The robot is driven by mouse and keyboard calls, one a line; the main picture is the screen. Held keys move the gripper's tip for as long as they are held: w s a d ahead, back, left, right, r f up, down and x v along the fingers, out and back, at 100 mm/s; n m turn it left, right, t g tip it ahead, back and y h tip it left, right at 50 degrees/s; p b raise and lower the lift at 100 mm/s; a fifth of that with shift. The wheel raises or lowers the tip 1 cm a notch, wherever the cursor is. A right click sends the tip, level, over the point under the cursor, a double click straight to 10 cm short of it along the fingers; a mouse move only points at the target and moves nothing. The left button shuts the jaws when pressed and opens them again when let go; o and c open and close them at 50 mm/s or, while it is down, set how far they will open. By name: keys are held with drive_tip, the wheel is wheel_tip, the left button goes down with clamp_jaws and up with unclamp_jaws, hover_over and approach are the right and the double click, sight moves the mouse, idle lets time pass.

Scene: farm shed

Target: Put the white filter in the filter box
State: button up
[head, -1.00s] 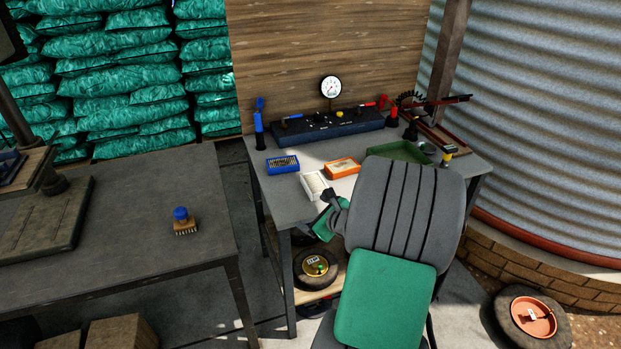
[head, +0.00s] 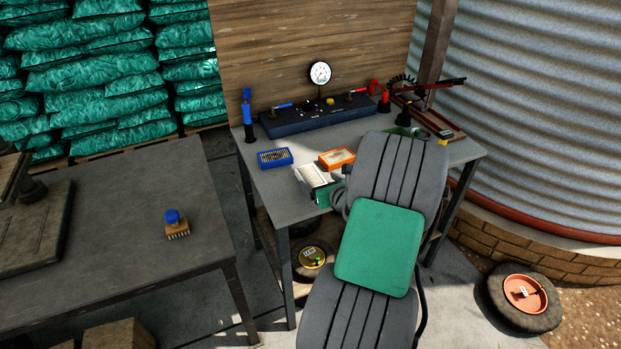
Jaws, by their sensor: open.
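The white filter (head: 312,173), a white-framed rectangular piece with a pale ribbed face, lies on the grey workbench (head: 275,183) near its front edge. My gripper (head: 322,194), partly green, is at the near side of the white filter, its jaws open. My arm's grey links hide part of it, and I cannot tell whether it touches the filter. No box is clearly recognisable as the filter box. A green tray (head: 398,131) on the right of the bench is mostly hidden behind my arm.
A blue-framed filter (head: 275,158) and an orange-framed one (head: 337,158) lie close to the white filter. Behind them stand a dark gauge unit (head: 310,118) and a blue tool (head: 247,112). A red-handled tool (head: 430,88) is at right. A blue-topped brush (head: 176,224) sits on the left table.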

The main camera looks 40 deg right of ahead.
sight(312, 177)
drive_tip(key=x, duration=0.5)
drive_tip(key=shift+w+a+r, duration=0.1)
drive_tip(key=shift+w+a, duration=0.25)
drive_tip(key=shift+r, duration=0.1)
drive_tip(key=c, duration=1.6)
drive_tip(key=r, duration=0.4)
drive_tip(key=shift+s+a+r, duration=0.1)
drive_tip(key=shift+s+a, duration=0.05)
drive_tip(key=shift+s, duration=0.1)
drive_tip(key=shift+c, duration=0.2)
drive_tip(key=s+a+r, duration=0.1)
drive_tip(key=a+r+p, duration=0.1)
drive_tip(key=r, duration=0.1)
drive_tip(key=s+a+r, duration=0.1)
drive_tip(key=r, duration=0.1)
drive_tip(key=shift+s, duration=0.3)
drive_tip(key=s+a+r+p, duration=0.1)
drive_tip(key=s+a+r, duration=0.3)
drive_tip(key=s+a, duration=0.3)
drive_tip(key=w+a+r+n+y+p, duration=0.2)
drive_tip(key=w+a+n+y, duration=0.1)
drive_tip(key=a, duration=1)
drive_tip(key=w+a+r+n+y+p, duration=0.2)
drive_tip(key=w+a+n+y, duration=0.2)
drive_tip(key=a, duration=0.9)
drive_tip(key=shift+w+y, duration=0.4)
drive_tip(key=shift+w, duration=0.45)
drive_tip(key=shift+d, duration=0.1)
